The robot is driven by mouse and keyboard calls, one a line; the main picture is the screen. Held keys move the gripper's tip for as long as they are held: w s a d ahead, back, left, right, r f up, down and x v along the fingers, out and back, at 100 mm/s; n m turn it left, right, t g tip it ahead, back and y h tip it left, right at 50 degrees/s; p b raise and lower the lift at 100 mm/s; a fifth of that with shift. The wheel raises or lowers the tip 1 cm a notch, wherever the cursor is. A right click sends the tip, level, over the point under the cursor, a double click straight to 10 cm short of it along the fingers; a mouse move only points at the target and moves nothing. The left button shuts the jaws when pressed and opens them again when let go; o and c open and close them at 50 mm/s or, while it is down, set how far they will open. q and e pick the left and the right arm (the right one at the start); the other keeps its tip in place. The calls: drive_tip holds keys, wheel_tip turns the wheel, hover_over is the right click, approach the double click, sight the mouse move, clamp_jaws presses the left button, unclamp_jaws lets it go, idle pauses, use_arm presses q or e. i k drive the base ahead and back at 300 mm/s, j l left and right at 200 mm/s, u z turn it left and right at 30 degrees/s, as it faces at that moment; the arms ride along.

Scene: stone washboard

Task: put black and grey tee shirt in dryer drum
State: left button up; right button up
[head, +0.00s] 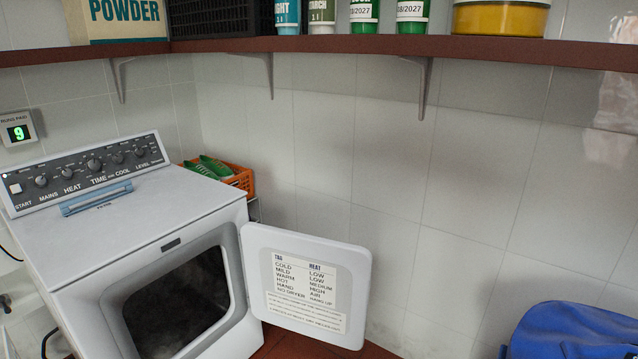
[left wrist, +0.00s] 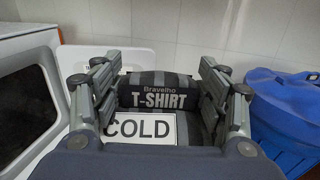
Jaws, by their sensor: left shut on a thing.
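The black and grey tee shirt (left wrist: 165,82) is a rolled bundle marked "T-SHIRT", with a white "COLD" tag, in the left wrist view. My left gripper (left wrist: 160,92) is shut on it, with a finger on each side. Neither gripper nor the shirt shows in the head view. The white dryer (head: 130,235) stands at the left in the head view, with its dark drum (head: 180,305) open to view. Its door (head: 305,285) is swung open to the right. In the left wrist view, the drum opening (left wrist: 25,110) is left of the gripper.
A shelf (head: 330,46) with containers runs above the dryer. An orange basket (head: 240,178) with green items stands behind the dryer. A blue lidded bin (head: 572,332) is at the lower right. The open door stands out beside the drum opening.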

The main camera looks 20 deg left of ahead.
sight(169, 331)
drive_tip(key=i+u, duration=0.6)
drive_tip(key=u, duration=0.2)
drive_tip(key=i+l+u, duration=0.1)
drive_tip(key=i+u, duration=0.3)
drive_tip(key=i+l+u, duration=0.2)
drive_tip(key=u, duration=0.25)
